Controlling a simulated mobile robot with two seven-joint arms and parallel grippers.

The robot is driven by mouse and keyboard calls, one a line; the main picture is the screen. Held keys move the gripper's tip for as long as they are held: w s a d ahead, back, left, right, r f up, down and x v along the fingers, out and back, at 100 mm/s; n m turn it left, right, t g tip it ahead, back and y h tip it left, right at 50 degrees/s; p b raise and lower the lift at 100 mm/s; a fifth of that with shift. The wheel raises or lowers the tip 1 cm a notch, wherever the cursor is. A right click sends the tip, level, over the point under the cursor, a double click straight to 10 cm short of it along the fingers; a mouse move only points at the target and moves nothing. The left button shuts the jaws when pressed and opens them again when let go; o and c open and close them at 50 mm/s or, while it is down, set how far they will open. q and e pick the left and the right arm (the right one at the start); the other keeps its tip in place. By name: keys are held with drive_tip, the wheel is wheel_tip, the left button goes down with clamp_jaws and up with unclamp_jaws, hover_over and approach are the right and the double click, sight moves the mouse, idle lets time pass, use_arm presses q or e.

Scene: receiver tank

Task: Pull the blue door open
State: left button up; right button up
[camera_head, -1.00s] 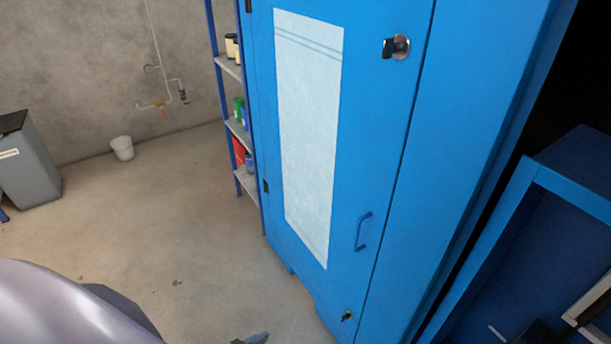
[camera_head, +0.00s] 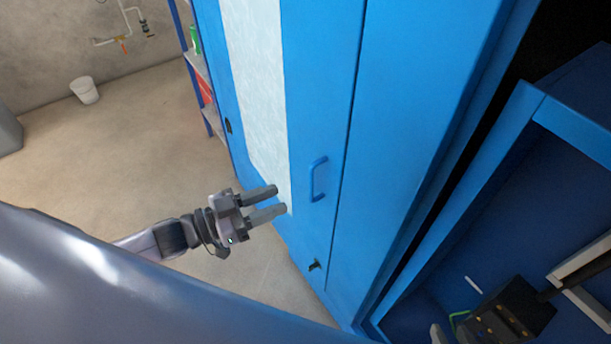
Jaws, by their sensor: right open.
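The blue door (camera_head: 325,120) stands shut in the tall blue cabinet, with a pale panel on its face. Its blue bar handle (camera_head: 313,180) is low on the door near the right edge. A small dark latch (camera_head: 314,265) sits below it. My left gripper (camera_head: 280,199) is open and empty, left of the handle and apart from it, its fingers pointing right in front of the panel's lower end. My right gripper (camera_head: 450,333) is at the bottom right, partly cut off by the frame edge, open and away from the door.
A blue frame (camera_head: 480,180) stands to the right of the cabinet, near my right gripper. A shelf rack (camera_head: 197,65) is left of the cabinet. A white bucket (camera_head: 85,91) stands by the wall. The floor left of the door is clear.

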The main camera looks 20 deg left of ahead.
use_arm(q)
drive_tip(key=x, duration=0.7)
drive_tip(key=shift+w+a+r+m+g+h, duration=0.2)
drive_tip(key=shift+m+g+h, duration=0.1)
drive_tip(key=shift+h, duration=0.1)
clamp_jaws()
